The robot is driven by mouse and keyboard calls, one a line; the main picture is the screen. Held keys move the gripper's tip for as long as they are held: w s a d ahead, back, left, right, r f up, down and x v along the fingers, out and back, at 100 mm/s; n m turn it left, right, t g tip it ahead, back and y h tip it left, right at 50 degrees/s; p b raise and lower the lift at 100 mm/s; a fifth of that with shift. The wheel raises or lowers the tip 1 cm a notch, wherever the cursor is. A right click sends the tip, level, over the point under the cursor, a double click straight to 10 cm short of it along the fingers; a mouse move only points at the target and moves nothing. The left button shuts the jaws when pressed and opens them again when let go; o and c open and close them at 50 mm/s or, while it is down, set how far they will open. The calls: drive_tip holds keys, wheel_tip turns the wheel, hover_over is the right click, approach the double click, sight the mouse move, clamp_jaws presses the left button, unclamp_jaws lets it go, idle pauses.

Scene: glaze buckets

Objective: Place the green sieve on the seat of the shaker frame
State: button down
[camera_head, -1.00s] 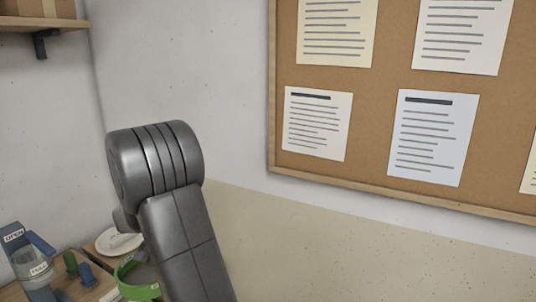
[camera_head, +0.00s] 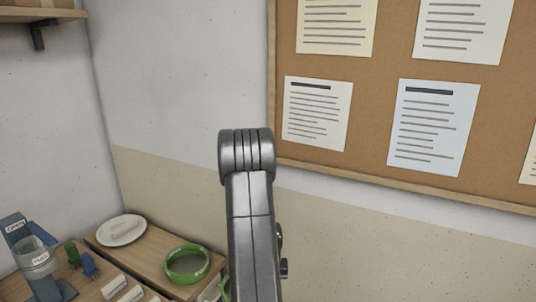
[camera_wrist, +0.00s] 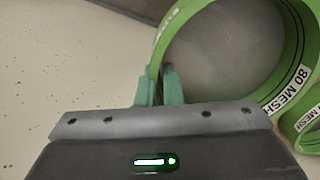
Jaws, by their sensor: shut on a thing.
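In the wrist view my gripper (camera_wrist: 160,88) has its green fingers shut on the rim of a green sieve (camera_wrist: 291,82) labelled "80 MESH", with grey mesh inside. Part of a second green ring marked "MESH" (camera_wrist: 302,140) shows at the lower right. In the head view a green sieve (camera_head: 187,278) appears over the wooden bench left of my arm. A green edge (camera_head: 224,289) shows right beside the arm. I cannot tell which of these two is the held one. The arm hides my gripper there. I cannot make out the shaker frame's seat.
A blue-grey stand with a clear cup (camera_head: 37,262) is at lower left. Near it are a small green piece (camera_head: 72,253), a blue piece (camera_head: 89,265), and small white blocks (camera_head: 114,287). A white plate (camera_head: 121,231) is on the wooden bench (camera_head: 150,252). Walls stand behind.

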wheel_tip(320, 180, down, 8)
drive_tip(key=b, duration=0.7)
drive_tip(key=shift+a, duration=0.25)
drive_tip(key=shift+w+r, duration=0.1)
